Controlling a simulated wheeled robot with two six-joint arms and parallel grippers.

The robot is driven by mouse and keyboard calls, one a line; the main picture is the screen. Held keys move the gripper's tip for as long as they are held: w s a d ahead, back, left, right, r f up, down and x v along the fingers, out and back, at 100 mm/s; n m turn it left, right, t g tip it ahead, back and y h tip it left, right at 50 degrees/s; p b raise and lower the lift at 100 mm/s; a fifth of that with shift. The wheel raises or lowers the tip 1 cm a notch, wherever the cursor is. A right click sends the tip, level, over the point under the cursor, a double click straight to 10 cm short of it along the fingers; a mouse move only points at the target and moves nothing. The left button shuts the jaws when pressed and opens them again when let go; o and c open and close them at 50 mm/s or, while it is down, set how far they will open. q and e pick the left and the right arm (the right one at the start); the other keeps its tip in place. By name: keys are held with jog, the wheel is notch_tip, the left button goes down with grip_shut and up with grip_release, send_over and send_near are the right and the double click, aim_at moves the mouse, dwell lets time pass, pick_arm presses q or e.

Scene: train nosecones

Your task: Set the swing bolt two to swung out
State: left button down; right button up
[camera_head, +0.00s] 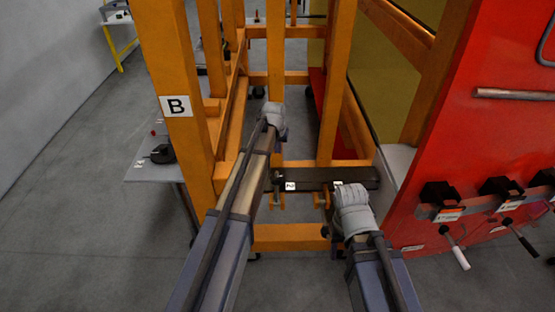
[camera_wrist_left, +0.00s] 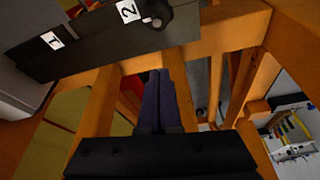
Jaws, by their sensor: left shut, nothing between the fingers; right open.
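The dark bar (camera_head: 310,178) spans the orange frame in the head view, with white labels 2 (camera_head: 290,186) and 1 (camera_head: 337,185). Swing bolt two (camera_head: 278,199) shows as a small brassy part under label 2, partly behind my left arm. In the left wrist view its dark round end (camera_wrist_left: 156,14) sits beside label 2 (camera_wrist_left: 127,11). My left gripper (camera_head: 273,115) is shut and empty; its fingers (camera_wrist_left: 158,75) point toward the bar, apart from the bolt in the picture. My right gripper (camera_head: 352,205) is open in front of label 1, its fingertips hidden.
Orange posts, one with a B label (camera_head: 178,106), stand close around my left arm. A red panel (camera_head: 480,120) with black clamps and levers rises at the right. A grey side table (camera_head: 150,172) is at the left. Grey floor is clear in the left foreground.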

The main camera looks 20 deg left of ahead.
pick_arm(q)
jog(key=b+x, duration=1)
jog(key=shift+f, duration=0.35)
jog(key=s, duration=0.1)
jog(key=s+p, duration=0.1)
jog(key=s, duration=0.1)
jog(key=shift+s+d+r, duration=0.2)
jog(key=shift+r, duration=0.2)
jog(key=shift+s+r, duration=0.1)
jog(key=shift+s, duration=0.35)
jog(key=shift+w, duration=0.1)
